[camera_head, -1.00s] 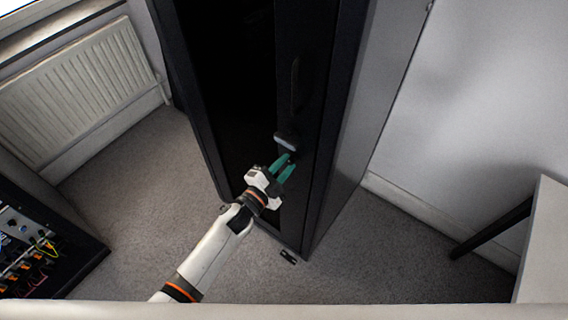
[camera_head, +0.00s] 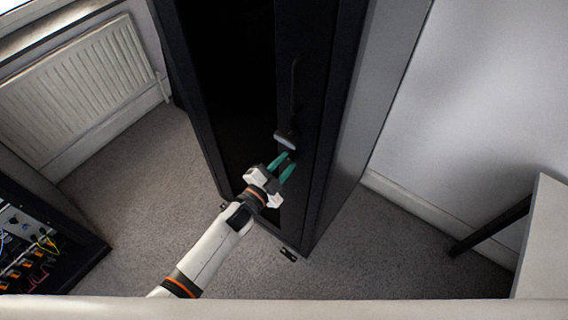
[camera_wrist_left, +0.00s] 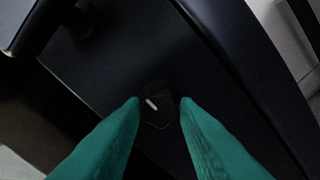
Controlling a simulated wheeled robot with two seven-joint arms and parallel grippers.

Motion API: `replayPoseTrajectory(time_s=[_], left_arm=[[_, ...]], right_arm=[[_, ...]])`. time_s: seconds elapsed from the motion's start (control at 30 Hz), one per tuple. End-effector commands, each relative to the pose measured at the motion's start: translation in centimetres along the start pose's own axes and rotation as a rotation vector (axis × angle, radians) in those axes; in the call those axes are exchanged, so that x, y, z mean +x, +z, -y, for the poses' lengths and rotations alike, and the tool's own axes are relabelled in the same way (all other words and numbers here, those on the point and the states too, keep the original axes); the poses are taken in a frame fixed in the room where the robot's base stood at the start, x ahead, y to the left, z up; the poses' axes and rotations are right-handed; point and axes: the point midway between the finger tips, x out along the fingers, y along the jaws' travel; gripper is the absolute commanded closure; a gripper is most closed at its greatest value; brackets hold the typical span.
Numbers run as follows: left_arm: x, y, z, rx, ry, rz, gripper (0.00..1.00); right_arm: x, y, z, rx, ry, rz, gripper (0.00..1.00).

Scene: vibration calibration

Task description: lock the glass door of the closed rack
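The closed rack (camera_head: 322,140) is a tall black cabinet in the middle of the head view. Its dark glass door (camera_head: 235,90) faces me, with a long dark handle (camera_head: 295,90) ending in a grey knob-like lower end. My left gripper (camera_head: 288,161) has teal fingers, just below that lower end. In the left wrist view a small dark lock piece (camera_wrist_left: 157,105) with a pale slanted mark sits between the two fingertips. The fingers are apart, one on each side; I cannot tell whether they touch it. My right gripper is not in view.
A white radiator (camera_head: 80,92) is on the left wall. Equipment with coloured cables (camera_head: 30,245) stands at lower left. A light table (camera_head: 545,245) with a dark leg is at right. Carpet on both sides is clear.

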Motion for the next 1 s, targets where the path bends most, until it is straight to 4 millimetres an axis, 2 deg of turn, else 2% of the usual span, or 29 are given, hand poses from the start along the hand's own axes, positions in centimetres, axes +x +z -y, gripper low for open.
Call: replayPoseTrajectory(time_s=[0.03,0.1,0.47,0.57,0.8,1.0], left_arm=[[0.0,-0.1,0.1,0.0,-0.001,-0.001,0.63],[0.0,0.0,0.1,0.0,-0.001,-0.001,0.53],[-0.5,0.0,0.0,0.002,0.0,0.0,0.53],[-1.9,-0.2,0.1,0.003,-0.001,-0.001,0.53],[-7.0,-0.2,0.3,0.002,-0.003,-0.001,0.53],[-10.5,-0.2,0.2,0.001,-0.002,-0.002,0.53]], right_arm=[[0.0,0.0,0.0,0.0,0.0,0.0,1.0],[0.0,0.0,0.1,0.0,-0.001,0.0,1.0],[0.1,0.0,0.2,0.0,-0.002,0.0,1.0],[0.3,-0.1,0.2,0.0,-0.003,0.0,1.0],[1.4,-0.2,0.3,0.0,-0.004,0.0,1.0],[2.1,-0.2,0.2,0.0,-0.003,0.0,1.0]])
